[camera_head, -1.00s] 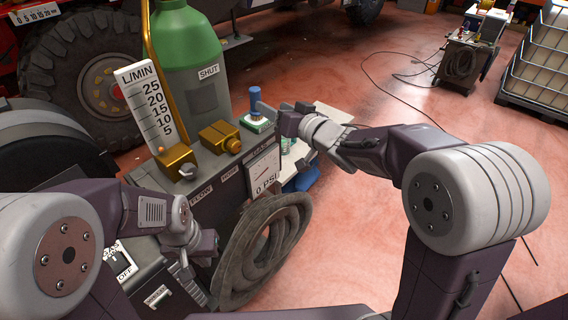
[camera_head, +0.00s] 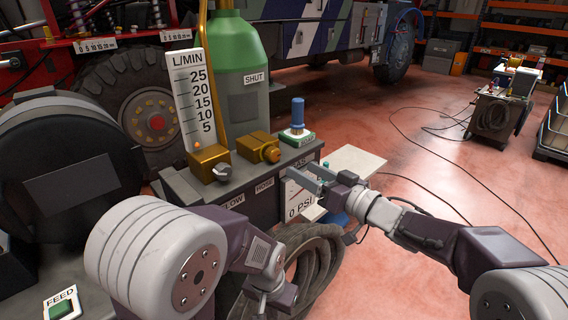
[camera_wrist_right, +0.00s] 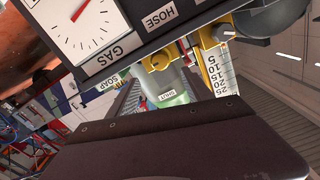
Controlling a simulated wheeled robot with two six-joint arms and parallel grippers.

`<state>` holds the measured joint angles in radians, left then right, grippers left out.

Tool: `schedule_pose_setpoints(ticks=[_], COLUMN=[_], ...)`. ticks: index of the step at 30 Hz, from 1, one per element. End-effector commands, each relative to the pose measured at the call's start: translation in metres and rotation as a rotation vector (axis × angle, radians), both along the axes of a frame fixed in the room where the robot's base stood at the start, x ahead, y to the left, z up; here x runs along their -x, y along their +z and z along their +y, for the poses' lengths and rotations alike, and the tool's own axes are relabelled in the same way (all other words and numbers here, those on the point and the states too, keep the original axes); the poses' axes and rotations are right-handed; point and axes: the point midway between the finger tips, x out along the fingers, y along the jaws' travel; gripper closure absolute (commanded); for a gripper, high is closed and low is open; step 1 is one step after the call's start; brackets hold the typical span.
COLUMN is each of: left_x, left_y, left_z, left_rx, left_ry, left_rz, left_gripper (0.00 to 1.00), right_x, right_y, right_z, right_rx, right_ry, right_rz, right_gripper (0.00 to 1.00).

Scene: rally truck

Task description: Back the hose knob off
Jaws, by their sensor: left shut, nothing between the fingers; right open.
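The hose knob (camera_head: 271,154) is the rounded orange-brass end of a brass valve block on the console top, above the HOSE label (camera_head: 264,186). The brass valve also shows upside down in the right wrist view (camera_wrist_right: 156,62), near the HOSE label there. My right gripper (camera_head: 314,178) is open and empty, in front of the gas gauge (camera_head: 301,199), to the right of and below the knob, apart from it. My left gripper (camera_head: 272,302) is shut and empty, low by the coiled hose (camera_head: 318,262), well below the knob.
A flow valve with a grey knob (camera_head: 222,172) and a flow scale (camera_head: 193,95) stand left of the hose valve. A green bottle (camera_head: 240,65) stands behind. A blue-topped soap holder (camera_head: 298,118) sits right of it.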

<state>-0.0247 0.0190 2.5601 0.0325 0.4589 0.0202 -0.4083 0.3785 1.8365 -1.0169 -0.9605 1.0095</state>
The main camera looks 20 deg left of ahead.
Motion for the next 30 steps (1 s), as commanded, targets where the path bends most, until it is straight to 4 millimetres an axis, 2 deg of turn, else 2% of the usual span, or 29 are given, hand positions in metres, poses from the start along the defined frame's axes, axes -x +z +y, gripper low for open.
schedule_pose_setpoints(ticks=[5, 9, 12, 18, 26, 30], left_x=[0.0, 0.0, 0.0, 0.0, 0.0, 0.0], left_y=[0.04, 0.069, 0.083, 0.083, 0.082, 0.083], left_z=[0.0, 0.0, 0.0, 0.0, 0.0, 0.0], left_rx=[0.0, 0.0, 0.0, 0.0, 0.0, 0.0], left_ry=[0.0, 0.0, 0.0, 0.0, 0.0, 0.0], left_rz=[0.0, 0.0, 0.0, 0.0, 0.0, 0.0], left_gripper=[1.0, 1.0, 1.0, 1.0, 1.0, 1.0], right_x=[-0.008, -0.019, -0.025, -0.033, -0.034, -0.034], right_y=[0.011, 0.011, 0.009, 0.002, 0.001, 0.001], right_z=[0.023, 0.048, 0.062, 0.081, 0.082, 0.082], right_rx=[0.002, 0.003, 0.002, 0.001, 0.0, 0.0], right_ry=[0.003, 0.002, 0.002, 0.0, -0.001, -0.001], right_rz=[0.005, 0.003, 0.002, -0.001, 0.0, 0.0], right_gripper=[0.41, 0.41, 0.41, 0.41, 0.41, 0.8])
